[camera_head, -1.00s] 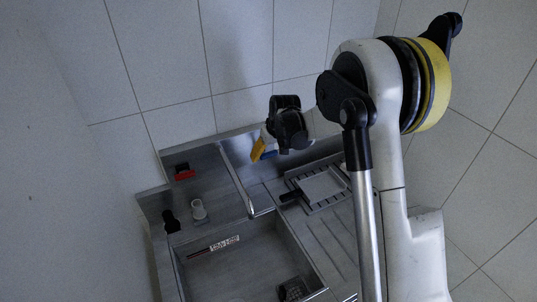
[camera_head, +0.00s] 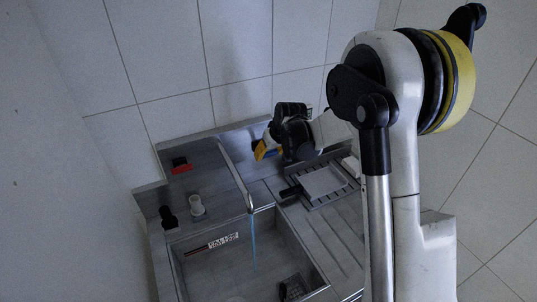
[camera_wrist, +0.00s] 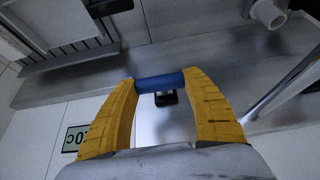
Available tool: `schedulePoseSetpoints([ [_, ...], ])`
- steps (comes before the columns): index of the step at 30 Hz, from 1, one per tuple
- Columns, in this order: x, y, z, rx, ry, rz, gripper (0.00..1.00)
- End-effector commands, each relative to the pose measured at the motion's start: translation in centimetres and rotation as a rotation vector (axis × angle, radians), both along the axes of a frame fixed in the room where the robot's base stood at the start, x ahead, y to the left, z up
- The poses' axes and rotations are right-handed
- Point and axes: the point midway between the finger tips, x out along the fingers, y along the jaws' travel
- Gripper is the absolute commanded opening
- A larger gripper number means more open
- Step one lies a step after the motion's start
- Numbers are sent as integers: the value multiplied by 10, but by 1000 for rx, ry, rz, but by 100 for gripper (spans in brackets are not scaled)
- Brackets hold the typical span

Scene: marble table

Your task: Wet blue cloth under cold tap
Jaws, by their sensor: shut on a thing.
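My gripper (camera_head: 262,151), with yellow fingers, is behind the sink at the right of the tap (camera_head: 236,178). In the wrist view my gripper (camera_wrist: 160,86) is shut around a blue bar-shaped tap handle (camera_wrist: 160,82) with a small black mount below it. A bit of this blue handle shows beside the fingers in the head view (camera_head: 272,153). A thin blue water stream (camera_head: 253,240) falls from the spout into the sink basin (camera_head: 205,272). I see no blue cloth in either view.
A red tap handle (camera_head: 181,168) is at the left behind the sink. A white cylinder (camera_head: 197,206) and a dark object (camera_head: 168,217) stand at the left rim. A grey tray with a black handle (camera_head: 322,181) lies on the ribbed drainboard. A dark basket-like object (camera_head: 293,288) is in the basin.

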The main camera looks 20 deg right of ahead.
Motion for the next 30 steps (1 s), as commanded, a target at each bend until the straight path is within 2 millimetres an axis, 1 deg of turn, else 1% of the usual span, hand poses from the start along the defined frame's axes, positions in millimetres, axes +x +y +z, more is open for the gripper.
schedulePoseSetpoints([
  [1,-2,0,-3,0,4,0,16],
  [9,-2,0,-1,0,5,0,15],
  [10,-2,0,-1,0,5,0,65],
  [11,-2,0,-1,-1,5,0,74],
  [12,-2,0,-1,-1,5,0,79],
  [20,-2,0,-1,-1,4,0,79],
  [23,-4,-1,3,-1,4,0,79],
  [26,-10,-2,15,-1,4,0,79],
  [30,-25,-5,42,-1,4,0,79],
])
